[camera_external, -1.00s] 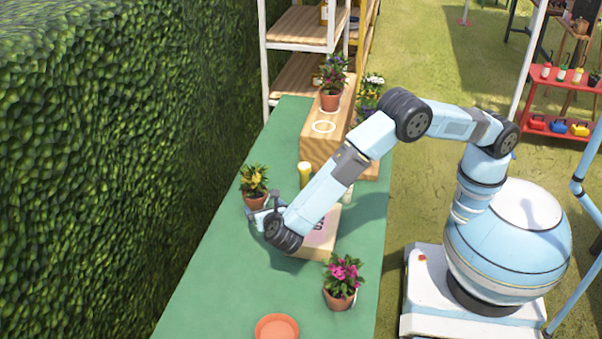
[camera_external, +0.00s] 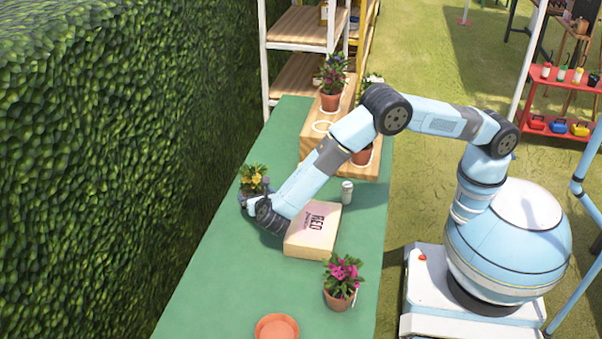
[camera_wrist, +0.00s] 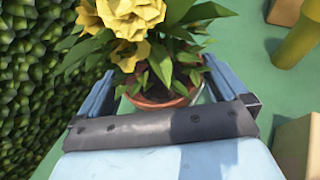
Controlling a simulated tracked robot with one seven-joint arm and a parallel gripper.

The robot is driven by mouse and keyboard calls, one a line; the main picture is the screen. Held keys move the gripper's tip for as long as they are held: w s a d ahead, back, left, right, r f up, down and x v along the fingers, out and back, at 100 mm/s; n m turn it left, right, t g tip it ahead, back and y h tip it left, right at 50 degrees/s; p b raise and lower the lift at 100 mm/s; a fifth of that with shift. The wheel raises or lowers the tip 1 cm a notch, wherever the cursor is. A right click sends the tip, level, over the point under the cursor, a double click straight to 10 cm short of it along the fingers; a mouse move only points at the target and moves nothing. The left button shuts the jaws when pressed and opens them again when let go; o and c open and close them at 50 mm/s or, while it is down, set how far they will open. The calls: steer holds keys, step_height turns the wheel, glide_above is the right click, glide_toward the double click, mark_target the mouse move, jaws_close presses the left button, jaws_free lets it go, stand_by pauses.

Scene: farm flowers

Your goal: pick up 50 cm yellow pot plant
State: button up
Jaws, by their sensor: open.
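The yellow pot plant (camera_external: 254,178) stands at the left edge of the green table, with yellow blooms and green leaves. My gripper (camera_external: 250,199) is right at it in the external view and hides most of its pot. In the wrist view the yellow flowers (camera_wrist: 133,18) are at the top. The terracotta pot (camera_wrist: 160,100) lies between the two blue fingers of my open gripper (camera_wrist: 155,88). I cannot tell whether the fingers touch the pot.
A pink-flowered pot (camera_external: 342,282) and an orange saucer (camera_external: 277,328) are nearer. A wooden stand (camera_external: 318,145) holds another pot. A hedge (camera_external: 110,160) borders the left.

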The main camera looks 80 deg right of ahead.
steer(key=shift+x, duration=0.95)
steer(key=shift+c, duration=0.4)
steer(key=shift+r, duration=0.1)
steer(key=c, duration=0.9)
